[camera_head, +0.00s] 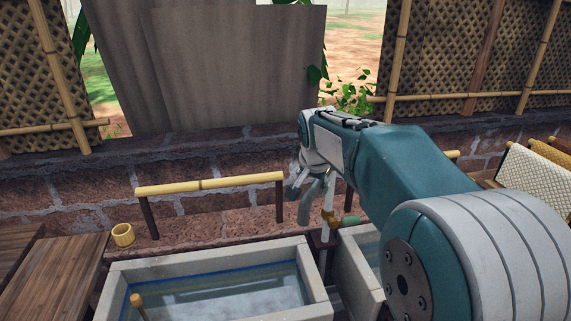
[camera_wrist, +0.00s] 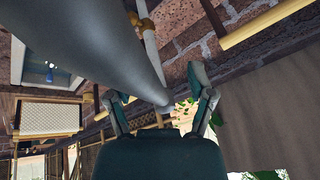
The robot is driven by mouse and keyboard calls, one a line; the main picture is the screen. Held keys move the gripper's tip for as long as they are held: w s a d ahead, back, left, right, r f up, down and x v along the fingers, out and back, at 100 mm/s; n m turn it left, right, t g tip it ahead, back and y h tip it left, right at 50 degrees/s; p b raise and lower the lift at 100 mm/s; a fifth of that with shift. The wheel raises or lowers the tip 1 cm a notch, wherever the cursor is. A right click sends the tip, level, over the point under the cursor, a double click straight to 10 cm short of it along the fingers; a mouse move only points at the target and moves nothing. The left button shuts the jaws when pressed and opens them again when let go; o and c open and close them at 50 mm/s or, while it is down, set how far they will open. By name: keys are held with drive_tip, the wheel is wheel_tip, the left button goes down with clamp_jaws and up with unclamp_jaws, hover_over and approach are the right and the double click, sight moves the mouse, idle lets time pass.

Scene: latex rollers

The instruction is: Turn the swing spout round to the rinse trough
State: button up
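My gripper (camera_head: 312,200) hangs fingers-down above the inner ends of two troughs in the head view. In the wrist view its fingers (camera_wrist: 160,98) are spread apart. A smooth grey tapering tube, apparently the swing spout (camera_wrist: 95,45), runs very close to the wrist camera, with its narrow end between the fingers; I cannot tell whether they touch it. A pale post with brass fittings (camera_wrist: 146,25) stands behind it. In the head view a small brass fitting (camera_head: 329,216) shows beside the fingers. A left water trough (camera_head: 317,287) and a right trough (camera_head: 352,262), partly behind my arm, show; I cannot tell which is for rinsing.
A bamboo rail (camera_head: 210,186) stands behind the left trough. A yellow cup (camera_head: 123,235) and wooden tables (camera_head: 60,275) are at left. A brick wall (camera_head: 95,185) closes the back. Racks with woven sheets (camera_head: 533,177) stand at right.

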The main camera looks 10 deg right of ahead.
drive_tip(key=w+a+r+m+g+h, duration=0.1)
drive_tip(key=w+a+r+m+h, duration=0.1)
drive_tip(key=w+a+r+m, duration=0.1)
drive_tip(key=w+a+m, duration=0.1)
drive_tip(key=a+m, duration=0.1)
drive_tip(key=shift+w+a, duration=0.3)
drive_tip(key=shift+a, duration=0.05)
idle(0.3)
